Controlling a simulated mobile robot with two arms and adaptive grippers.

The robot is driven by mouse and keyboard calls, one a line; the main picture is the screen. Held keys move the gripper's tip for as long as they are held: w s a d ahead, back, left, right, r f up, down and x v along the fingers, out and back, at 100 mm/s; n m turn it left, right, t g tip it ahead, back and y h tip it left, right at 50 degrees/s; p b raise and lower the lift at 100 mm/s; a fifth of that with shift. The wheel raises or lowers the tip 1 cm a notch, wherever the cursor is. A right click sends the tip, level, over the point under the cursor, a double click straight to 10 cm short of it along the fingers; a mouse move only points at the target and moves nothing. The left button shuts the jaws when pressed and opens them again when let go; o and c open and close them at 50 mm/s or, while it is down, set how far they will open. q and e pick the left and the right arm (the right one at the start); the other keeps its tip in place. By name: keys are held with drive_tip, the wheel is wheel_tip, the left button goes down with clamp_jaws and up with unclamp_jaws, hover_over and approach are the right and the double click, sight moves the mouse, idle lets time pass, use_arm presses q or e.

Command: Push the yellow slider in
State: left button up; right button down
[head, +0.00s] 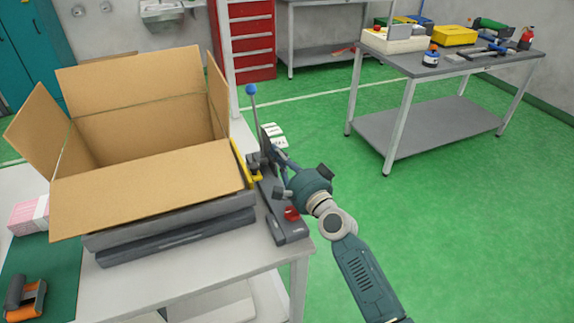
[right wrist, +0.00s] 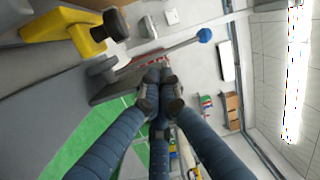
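The yellow slider (head: 243,163) is a narrow bar with a dark knob, at the right side of the open cardboard box (head: 150,185). It also shows at the upper left of the right wrist view (right wrist: 62,27), with its black knob. My right gripper (head: 277,152) is beside the slider, on its right, near the lever's base. In the right wrist view its fingers (right wrist: 160,88) come together with nothing visible between them, apart from the slider. In the head view the fingertips partly overlap the dark fixture, so exact contact there cannot be told. My left gripper is out of view.
A lever with a blue ball (head: 251,90) stands upright close to my right gripper. A red button (head: 292,213) is on the dark base in front. An orange-black tool (head: 25,298) lies front left. Green floor is open on the right, before a grey workbench (head: 430,65).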

sight(253, 169)
drive_tip(key=s+a, duration=0.1)
drive_tip(key=a, duration=0.1)
drive_tip(key=s+a+p, duration=0.1)
drive_tip(key=s+a, duration=0.1)
drive_tip(key=s+a+p, duration=0.1)
drive_tip(key=a, duration=0.1)
drive_tip(key=shift+s+a+f, duration=0.15)
drive_tip(key=shift+f, duration=0.1)
drive_tip(key=shift+s+a+f, duration=0.1)
drive_tip(key=shift+a, duration=0.2)
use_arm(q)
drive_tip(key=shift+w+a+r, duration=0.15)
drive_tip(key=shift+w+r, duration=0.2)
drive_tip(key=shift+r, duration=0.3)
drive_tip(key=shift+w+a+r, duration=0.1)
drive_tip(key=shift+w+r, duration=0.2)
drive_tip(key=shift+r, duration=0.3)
